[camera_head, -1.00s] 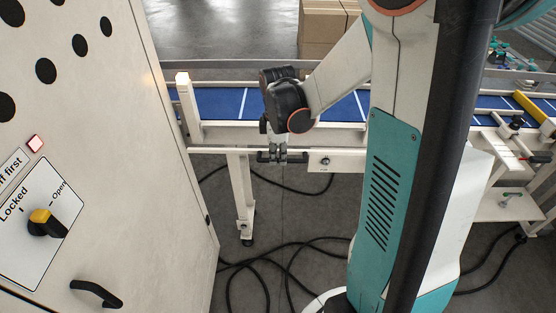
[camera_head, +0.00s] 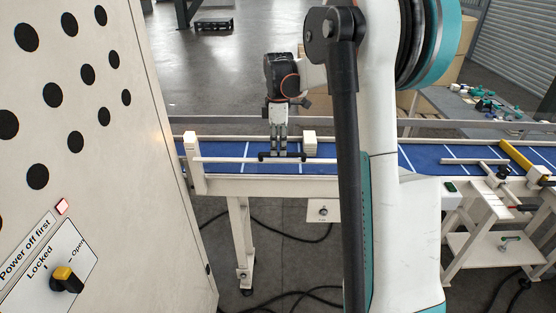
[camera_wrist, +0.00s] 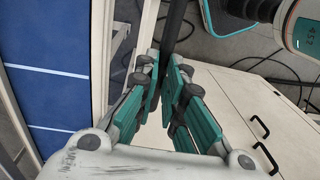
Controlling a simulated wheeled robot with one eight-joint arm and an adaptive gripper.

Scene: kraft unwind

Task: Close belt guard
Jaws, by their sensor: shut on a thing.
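The black handle (camera_head: 268,157) of the belt guard lies level along the near side of the blue conveyor belt. The guard's pale rail (camera_head: 228,160) runs left from it, above the belt's near edge; how far the guard extends is hard to tell. My gripper (camera_head: 281,154) points down from above and is shut on the handle. In the wrist view the green-padded fingers (camera_wrist: 168,95) close around a dark bar (camera_wrist: 178,35). My arm hides the stretch of belt right of the handle.
A pale cabinet (camera_head: 120,160) with a yellow-black Locked/Open switch (camera_head: 66,279) stands close at the left. The blue belt (camera_head: 225,153) crosses the view. A small panel box (camera_head: 323,211) hangs below its frame. Black cables (camera_head: 290,297) lie on the floor. A workbench is at right.

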